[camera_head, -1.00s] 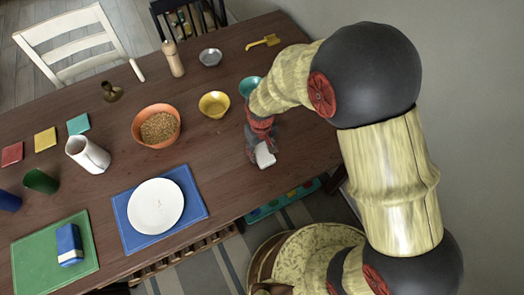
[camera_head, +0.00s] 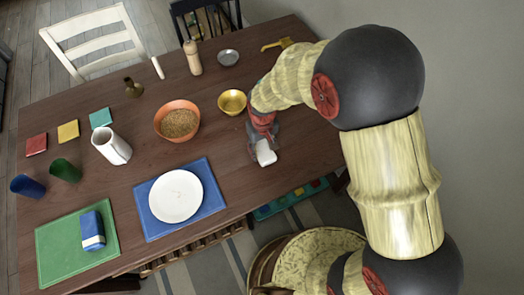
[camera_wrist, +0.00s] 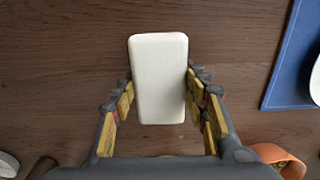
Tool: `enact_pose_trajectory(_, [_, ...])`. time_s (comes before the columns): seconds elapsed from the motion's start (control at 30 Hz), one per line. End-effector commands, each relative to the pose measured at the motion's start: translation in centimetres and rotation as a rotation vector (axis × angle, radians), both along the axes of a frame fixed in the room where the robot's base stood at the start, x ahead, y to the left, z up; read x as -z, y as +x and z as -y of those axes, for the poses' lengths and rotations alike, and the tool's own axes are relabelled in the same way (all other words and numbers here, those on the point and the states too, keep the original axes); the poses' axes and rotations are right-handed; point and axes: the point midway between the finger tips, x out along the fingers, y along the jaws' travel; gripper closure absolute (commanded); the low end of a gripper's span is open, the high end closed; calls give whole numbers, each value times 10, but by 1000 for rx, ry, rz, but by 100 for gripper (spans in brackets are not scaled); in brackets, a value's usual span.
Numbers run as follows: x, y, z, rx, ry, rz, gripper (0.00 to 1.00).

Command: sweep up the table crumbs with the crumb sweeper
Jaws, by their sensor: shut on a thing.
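A white rounded block, which looks like the crumb sweeper (camera_wrist: 158,60), is between the fingers of my gripper (camera_wrist: 160,95). The gripper is shut on it. In the head view the white block (camera_head: 265,153) shows below my gripper (camera_head: 261,138), over the right part of the dark wooden table (camera_head: 230,165). In the wrist view bare wood lies around the block. I cannot tell whether the block touches the table. No crumbs can be made out in either view.
Left of my gripper are a yellow bowl (camera_head: 232,102), an orange bowl (camera_head: 160,122) of grain and a white plate (camera_head: 176,196) on a blue placemat (camera_head: 215,199). The table's near edge is close below.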

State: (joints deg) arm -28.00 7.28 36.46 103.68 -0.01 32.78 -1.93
Motion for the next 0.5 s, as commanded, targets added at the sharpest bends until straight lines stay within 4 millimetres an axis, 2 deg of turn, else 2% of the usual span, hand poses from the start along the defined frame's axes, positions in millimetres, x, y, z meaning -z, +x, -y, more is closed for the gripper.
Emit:
enact_pose_trajectory(0.03, [-9, 3, 0, 1, 1, 3, 83])
enact_pose_trajectory(0.3, [-33, 10, 1, 4, 2, 3, 83])
enact_pose_trajectory(0.5, [-44, 13, 2, 5, 1, 3, 83])
